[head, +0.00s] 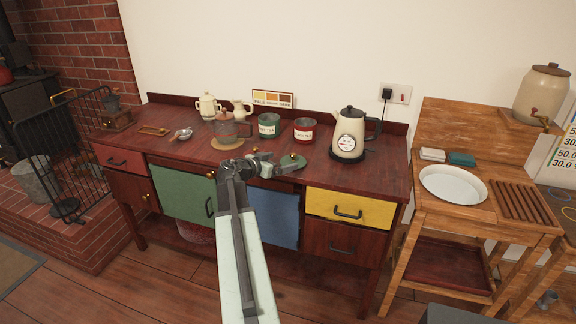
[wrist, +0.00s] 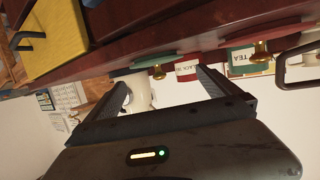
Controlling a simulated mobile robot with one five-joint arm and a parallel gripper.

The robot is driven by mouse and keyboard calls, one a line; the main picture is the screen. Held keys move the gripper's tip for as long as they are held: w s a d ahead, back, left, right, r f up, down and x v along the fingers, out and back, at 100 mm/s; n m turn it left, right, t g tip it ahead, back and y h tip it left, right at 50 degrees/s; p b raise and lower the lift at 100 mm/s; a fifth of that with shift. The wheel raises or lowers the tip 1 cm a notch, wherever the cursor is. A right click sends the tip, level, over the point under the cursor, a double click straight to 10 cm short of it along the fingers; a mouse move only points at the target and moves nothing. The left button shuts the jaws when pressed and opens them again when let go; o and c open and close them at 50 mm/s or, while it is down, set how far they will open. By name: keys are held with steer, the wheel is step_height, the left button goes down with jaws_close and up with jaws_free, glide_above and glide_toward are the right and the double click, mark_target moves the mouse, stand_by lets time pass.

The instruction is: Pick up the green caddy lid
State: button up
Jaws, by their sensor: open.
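The green caddy lid (head: 293,159), a flat disc with a brass knob, lies near the front edge of the wooden counter. In the wrist view, which looks upside down, the green lid (wrist: 142,63) shows edge-on beyond my fingers, its knob between them. My gripper (head: 277,166) is at the counter's front edge, beside the lid and partly overlapping it in the head view. In the wrist view my gripper (wrist: 163,80) is open with nothing between the fingers; the lid looks apart from them. The green caddy (head: 268,126) stands uncovered farther back.
A red caddy (head: 304,130) and a cream kettle (head: 349,134) stand behind and right of the lid. A red lid (wrist: 258,34) with a brass knob shows in the wrist view. A glass pot (head: 226,130) stands left. The yellow drawer (head: 349,207) is below.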

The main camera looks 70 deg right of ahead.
mark_target(293, 158)
steer(key=shift+b+x, duration=0.35)
steer(key=shift+x, duration=0.95)
steer(key=b+x, duration=0.1)
steer(key=x, duration=0.4)
steer(key=shift+s+d, duration=0.15)
steer(key=shift+s, duration=0.05)
steer(key=shift+r, duration=0.15)
steer(key=c, duration=1.6)
steer(key=shift+a, duration=0.2)
